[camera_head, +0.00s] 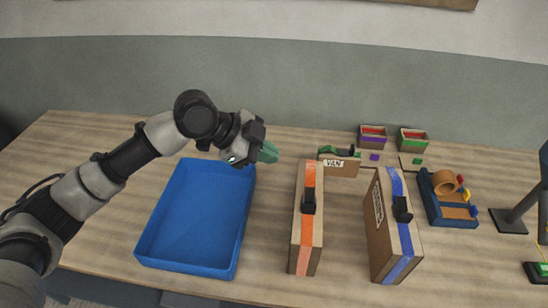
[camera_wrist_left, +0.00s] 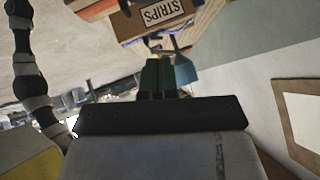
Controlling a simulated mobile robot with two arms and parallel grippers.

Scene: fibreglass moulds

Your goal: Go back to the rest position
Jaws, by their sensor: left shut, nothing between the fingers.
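My left gripper (camera_head: 268,152) is at the end of my left arm, which reaches in from the left in the head view. It is raised over the back of the table, above the far right corner of the blue tray. Its green fingers are shut and empty. In the left wrist view the shut fingers (camera_wrist_left: 158,77) point toward a box marked STRIPS (camera_wrist_left: 160,15), seen beyond them. My right gripper is not in view.
The blue tray (camera_head: 150,252) is empty. To its right stand a box with an orange band (camera_head: 297,245) and a box with a blue band (camera_head: 381,245). A VAN-labelled box (camera_head: 345,170), small bins (camera_head: 413,140) and a blue rack (camera_head: 436,208) lie beyond. The left tabletop (camera_head: 75,140) is clear.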

